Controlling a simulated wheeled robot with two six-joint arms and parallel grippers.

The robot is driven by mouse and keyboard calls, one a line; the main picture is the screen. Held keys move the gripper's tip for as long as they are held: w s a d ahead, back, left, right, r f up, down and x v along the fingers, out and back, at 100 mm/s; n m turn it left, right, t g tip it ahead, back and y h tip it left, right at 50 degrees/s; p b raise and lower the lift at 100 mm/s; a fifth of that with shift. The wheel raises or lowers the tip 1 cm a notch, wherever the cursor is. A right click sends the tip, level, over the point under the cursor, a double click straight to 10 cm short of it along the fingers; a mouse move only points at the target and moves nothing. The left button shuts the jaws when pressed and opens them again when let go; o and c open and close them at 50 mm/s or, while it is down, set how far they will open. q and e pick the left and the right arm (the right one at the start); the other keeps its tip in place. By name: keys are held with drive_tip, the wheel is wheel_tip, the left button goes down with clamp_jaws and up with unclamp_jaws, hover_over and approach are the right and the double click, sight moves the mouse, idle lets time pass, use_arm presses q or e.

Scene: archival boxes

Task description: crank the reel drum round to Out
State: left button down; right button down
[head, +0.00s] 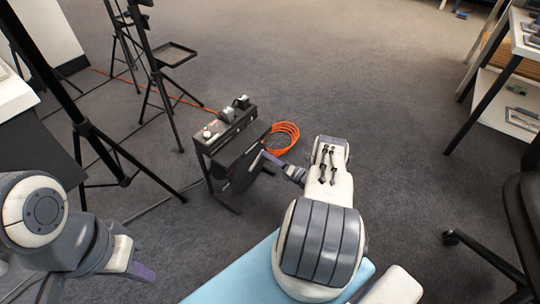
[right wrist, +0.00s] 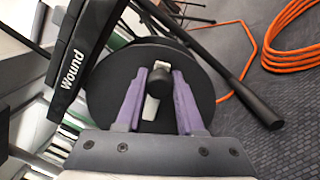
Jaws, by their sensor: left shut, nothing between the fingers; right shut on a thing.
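The reel drum (right wrist: 105,90) is a black disc, seen nearly face-on in the right wrist view. In the head view the drum (head: 242,174) hangs on the side of a low black stand. My right gripper (right wrist: 160,90) has its purple fingers either side of a dark crank knob (right wrist: 160,82) in front of the disc and is shut on it. The right gripper (head: 268,156) also shows at the stand's right side in the head view. A label reading "Wound" (right wrist: 75,68) is on a black frame part beside the drum. No Out mark is readable. My left gripper (head: 142,272) is shut and empty at lower left.
A black bar (right wrist: 230,75) slants past the drum. Tripod legs (head: 105,140) stand at the left. A table (head: 510,65) and a chair (head: 522,200) are at right.

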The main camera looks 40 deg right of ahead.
drive_tip(key=shift+s+a+r+n+p, duration=0.1)
drive_tip(key=shift+a+r+n+p, duration=0.1)
drive_tip(key=shift+r+n+p, duration=0.45)
drive_tip(key=shift+f+n, duration=0.15)
drive_tip(key=shift+n, duration=0.1)
drive_tip(key=c, duration=0.5)
unclamp_jaws()
drive_tip(key=shift+c, duration=0.2)
drive_tip(key=p+v, duration=0.2)
drive_tip(key=v, duration=0.8)
drive_tip(key=shift+s, duration=0.2)
